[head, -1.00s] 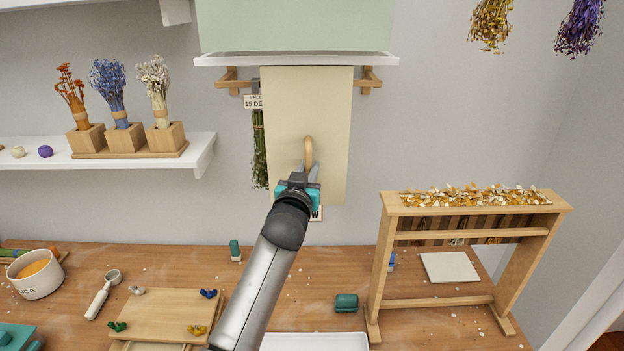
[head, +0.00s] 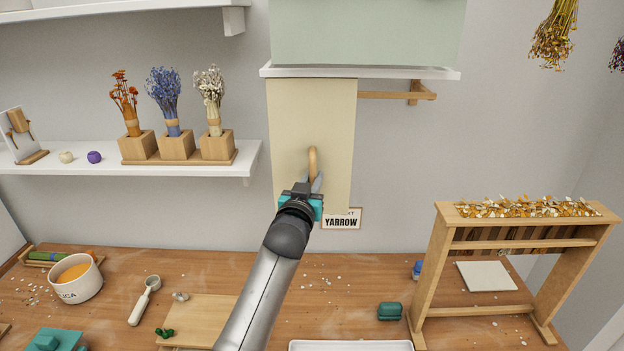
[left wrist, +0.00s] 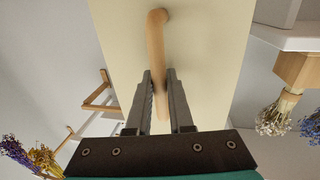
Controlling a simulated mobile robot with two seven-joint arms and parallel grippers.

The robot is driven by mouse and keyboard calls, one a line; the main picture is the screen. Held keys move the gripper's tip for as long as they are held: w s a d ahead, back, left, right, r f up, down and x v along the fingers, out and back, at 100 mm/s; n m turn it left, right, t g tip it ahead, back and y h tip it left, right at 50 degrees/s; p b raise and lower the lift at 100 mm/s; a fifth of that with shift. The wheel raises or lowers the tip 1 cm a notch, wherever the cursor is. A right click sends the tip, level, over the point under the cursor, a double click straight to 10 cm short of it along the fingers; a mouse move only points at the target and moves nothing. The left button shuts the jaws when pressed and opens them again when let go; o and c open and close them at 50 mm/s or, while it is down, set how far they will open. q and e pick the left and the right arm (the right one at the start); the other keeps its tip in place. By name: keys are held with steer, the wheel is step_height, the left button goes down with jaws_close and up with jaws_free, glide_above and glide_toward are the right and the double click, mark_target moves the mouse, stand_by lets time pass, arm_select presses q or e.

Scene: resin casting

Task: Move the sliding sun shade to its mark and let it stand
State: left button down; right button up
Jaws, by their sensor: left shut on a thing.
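The sun shade (head: 300,115) is a cream panel hanging upright below a white shelf, at the left part of its wooden rail (head: 390,95). Its curved wooden handle (head: 312,160) is low on the panel. My left gripper (head: 312,185) is shut on this handle. In the left wrist view the handle (left wrist: 157,50) passes between the two fingers (left wrist: 160,95), with the cream panel (left wrist: 200,40) behind. A card reading YARROW (head: 342,222) shows at the panel's lower right edge. The left rail end is hidden by the panel. I cannot make out a mark.
A shelf (head: 247,165) with dried flowers in wooden blocks (head: 177,146) stands close left of the shade. A wooden drying frame (head: 440,260) stands right on the workbench. The wall right of the shade is clear below the rail.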

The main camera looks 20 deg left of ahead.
arm_select(q)
steer(key=shift+a, duration=0.25)
steer(key=c, duration=0.8)
jaws_free()
steer(key=shift+s+a, duration=0.1)
steer(key=s, duration=0.5)
steer(key=s+d, duration=0.1)
steer(key=s, duration=0.4)
steer(key=s+b, duration=0.1)
steer(key=s, duration=0.4)
steer(key=shift+d, duration=0.25)
